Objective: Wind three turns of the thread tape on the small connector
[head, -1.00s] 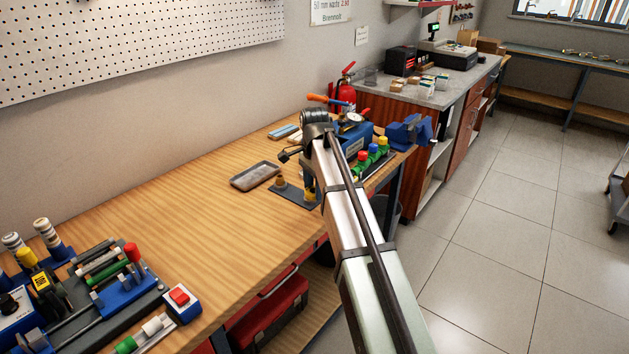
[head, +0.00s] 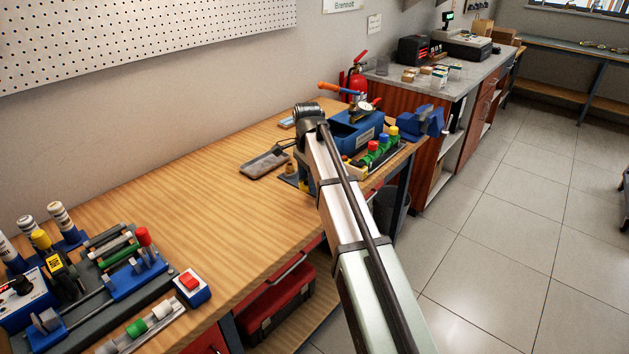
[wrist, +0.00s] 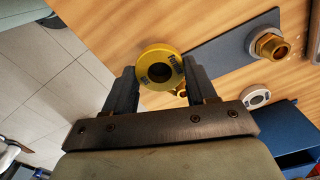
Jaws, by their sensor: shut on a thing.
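My gripper (wrist: 160,76) is shut on a yellow ring-shaped roll of thread tape (wrist: 146,58), which has dark lettering on its face and a dark hole in its middle. The roll is held above the wooden bench. A brass fitting (wrist: 270,45) stands on a dark plate to the right of the roll in the wrist view. A smaller brass piece (wrist: 182,92) shows partly behind the right finger; I cannot tell if it is the small connector. In the head view my arm hides the fingers and most of the plate (head: 290,180).
A grey tray (head: 265,164) lies left of the plate. A blue device (head: 352,132) with a gauge and a rack with coloured caps (head: 373,150) stand close to the right. A blue vise (head: 425,120) is at the bench end. The bench middle (head: 190,190) is clear.

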